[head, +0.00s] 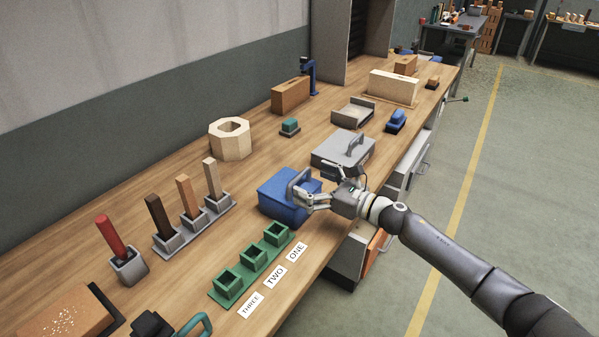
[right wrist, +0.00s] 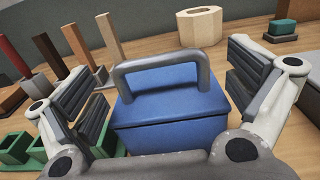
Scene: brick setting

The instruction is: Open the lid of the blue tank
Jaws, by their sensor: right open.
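The blue tank (head: 279,207) stands on the wooden workbench with its lid down and a grey handle (head: 294,184) on top. My right gripper (head: 304,193) reaches in from the right at the tank's right side. In the right wrist view the blue tank (right wrist: 170,132) lies straight ahead. Its grey arched handle (right wrist: 161,66) rises between my right gripper's (right wrist: 170,98) two spread fingers. The fingers stand clear of the handle on both sides. My left gripper is not in view.
A grey lidded box (head: 335,152) stands just behind the blue tank. Green square sockets (head: 252,258) and number cards (head: 274,277) lie in front of it. Upright bars in grey holders (head: 170,242) stand to the left. A wooden octagonal ring (head: 230,140) is further back.

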